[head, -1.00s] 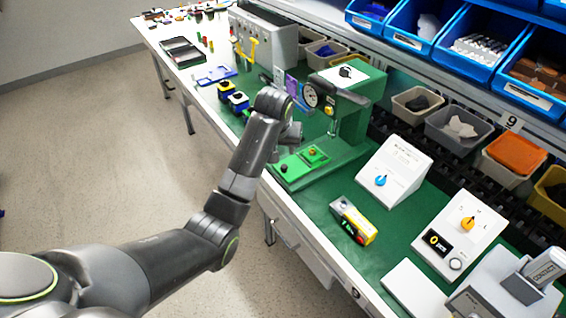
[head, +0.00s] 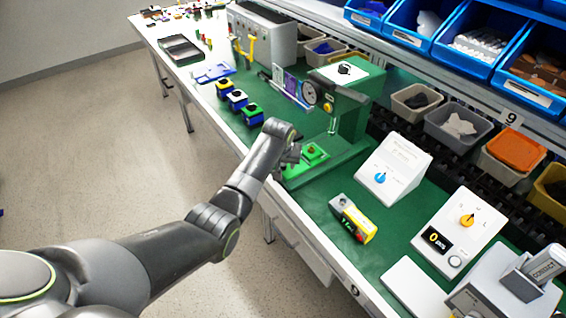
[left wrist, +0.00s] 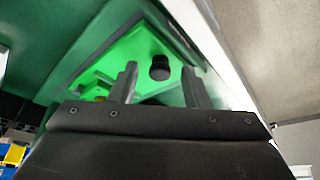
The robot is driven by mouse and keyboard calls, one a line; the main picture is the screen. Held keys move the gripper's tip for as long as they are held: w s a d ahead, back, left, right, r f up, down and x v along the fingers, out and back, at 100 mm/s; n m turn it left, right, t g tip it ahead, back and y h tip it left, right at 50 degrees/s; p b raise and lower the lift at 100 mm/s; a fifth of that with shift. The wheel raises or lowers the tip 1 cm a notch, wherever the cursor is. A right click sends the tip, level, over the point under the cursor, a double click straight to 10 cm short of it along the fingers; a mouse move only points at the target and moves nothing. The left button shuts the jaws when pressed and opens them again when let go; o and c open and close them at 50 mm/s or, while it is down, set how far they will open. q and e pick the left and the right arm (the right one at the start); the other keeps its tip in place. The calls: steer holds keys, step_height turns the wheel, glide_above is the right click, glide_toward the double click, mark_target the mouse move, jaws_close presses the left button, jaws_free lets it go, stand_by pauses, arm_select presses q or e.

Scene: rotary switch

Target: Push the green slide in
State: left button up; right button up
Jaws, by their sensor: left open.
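The bright green slide (head: 315,153) lies at the foot of the dark green press (head: 350,118) on the bench. In the head view my left gripper (head: 291,160) is low at the slide's front end and hides much of it. In the left wrist view the slide (left wrist: 133,55) fills the upper middle, with a round black knob (left wrist: 160,68) on it. The two fingers of my left gripper also show there (left wrist: 158,88), apart and empty, with the knob beyond the gap between them. Whether a finger touches the slide I cannot tell. My right gripper is not in view.
A white box with a blue knob (head: 380,177), a yellow-and-black meter (head: 353,220) and a panel with an orange knob (head: 467,220) stand to the right. Several small blocks (head: 237,100) stand left of the press. The bench's front edge runs just below my gripper.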

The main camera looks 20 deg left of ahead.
arm_select(q)
jaws_close()
stand_by(0.3)
